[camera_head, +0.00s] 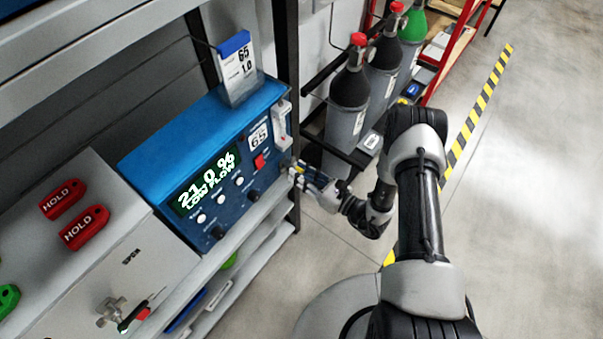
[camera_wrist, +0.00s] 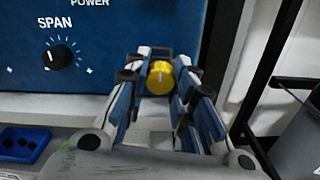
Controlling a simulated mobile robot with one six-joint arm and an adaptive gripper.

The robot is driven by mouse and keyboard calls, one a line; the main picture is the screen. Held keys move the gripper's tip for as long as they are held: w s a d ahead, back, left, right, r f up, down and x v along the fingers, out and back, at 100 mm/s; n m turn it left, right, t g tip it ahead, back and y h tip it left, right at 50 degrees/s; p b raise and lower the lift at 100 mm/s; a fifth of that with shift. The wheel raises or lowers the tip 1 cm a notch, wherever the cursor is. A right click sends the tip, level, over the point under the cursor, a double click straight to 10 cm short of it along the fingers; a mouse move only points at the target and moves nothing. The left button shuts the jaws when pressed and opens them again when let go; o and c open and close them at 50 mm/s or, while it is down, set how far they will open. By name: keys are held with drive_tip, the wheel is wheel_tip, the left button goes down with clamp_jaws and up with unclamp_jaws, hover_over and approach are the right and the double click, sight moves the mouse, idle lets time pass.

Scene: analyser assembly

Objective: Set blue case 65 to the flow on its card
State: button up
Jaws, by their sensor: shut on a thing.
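The blue case (camera_head: 150,165) stands on a shelf; its front label (camera_head: 259,134) reads 65. Its green display (camera_head: 206,184) reads 21.0 % and LOW FLOW. A card (camera_head: 238,68) on top shows 65 and 1.0. A pale upright fitting (camera_head: 282,122) is at the right of the front; any reading on it is too small to make out. My gripper (camera_head: 298,172) is at the case's lower right. In the wrist view my gripper (camera_wrist: 160,82) is shut on a yellow knob (camera_wrist: 160,76), with a finger on each side.
A SPAN dial (camera_wrist: 57,55) is left of the yellow knob. A grey cabinet (camera_head: 140,262) with red HOLD tags (camera_head: 84,228) is left of the case. Gas cylinders (camera_head: 347,110) stand in a rack at the right. A dark post (camera_head: 286,50) rises behind the case.

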drive_tip(key=shift+n, duration=0.3)
clamp_jaws()
drive_tip(key=n+b, duration=0.5)
drive_tip(key=n, duration=2.1)
drive_tip(key=shift+b, duration=0.35)
drive_tip(key=o, duration=1)
unclamp_jaws()
drive_tip(key=shift+d, duration=0.1)
